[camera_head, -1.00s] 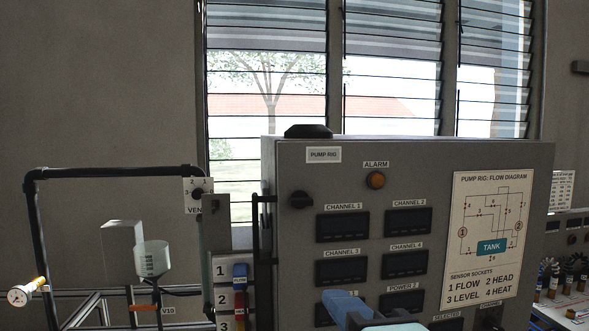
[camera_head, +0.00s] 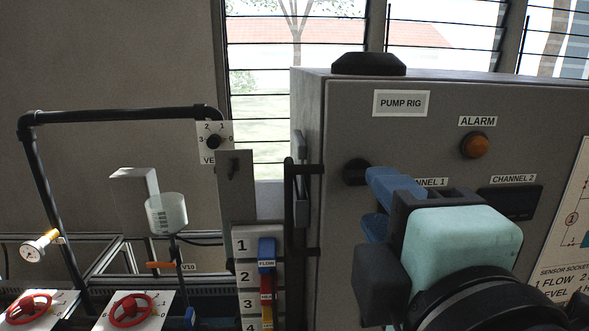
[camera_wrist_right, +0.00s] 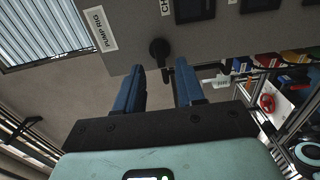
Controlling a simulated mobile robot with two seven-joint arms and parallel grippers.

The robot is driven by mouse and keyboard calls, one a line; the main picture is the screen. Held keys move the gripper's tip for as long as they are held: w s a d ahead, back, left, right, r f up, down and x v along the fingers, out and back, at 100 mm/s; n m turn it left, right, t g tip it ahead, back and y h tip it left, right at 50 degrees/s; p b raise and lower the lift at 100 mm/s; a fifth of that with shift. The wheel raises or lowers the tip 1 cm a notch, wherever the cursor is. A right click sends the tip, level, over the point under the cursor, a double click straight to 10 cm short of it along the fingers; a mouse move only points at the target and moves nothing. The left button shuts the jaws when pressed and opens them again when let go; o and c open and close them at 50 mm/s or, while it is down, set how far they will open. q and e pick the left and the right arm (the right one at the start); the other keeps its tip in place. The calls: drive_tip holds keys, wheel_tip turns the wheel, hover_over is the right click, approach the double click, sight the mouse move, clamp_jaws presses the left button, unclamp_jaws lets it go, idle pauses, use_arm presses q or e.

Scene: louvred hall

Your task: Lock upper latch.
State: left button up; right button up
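The upper latch is a black round knob (camera_head: 356,172) at the upper left of the grey pump rig cabinet's front (camera_head: 340,120), below the PUMP RIG label. My right gripper (camera_head: 369,200) has blue fingers and is in front of the cabinet, with its tips close to the knob and partly overlapping it. In the right wrist view the two fingers (camera_wrist_right: 160,68) are apart and nothing is between them. The knob (camera_wrist_right: 159,48) shows just beyond the tips, between them in the picture. I cannot tell whether a finger touches it. My left gripper is not in view.
An orange alarm lamp (camera_head: 475,145) and channel displays (camera_head: 511,202) are on the panel. Left of the cabinet stand a black pipe frame (camera_head: 110,116), a clear measuring cup (camera_head: 166,213), coloured tags (camera_head: 266,255) and red handwheels (camera_head: 131,309).

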sight(364, 183)
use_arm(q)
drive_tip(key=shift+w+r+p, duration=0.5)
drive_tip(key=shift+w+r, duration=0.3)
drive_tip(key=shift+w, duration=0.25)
use_arm(e)
drive_tip(key=w, duration=0.5)
drive_tip(key=shift+w+a, duration=0.1)
drive_tip(key=shift+w, duration=0.15)
drive_tip(key=shift+w, duration=0.1)
clamp_jaws()
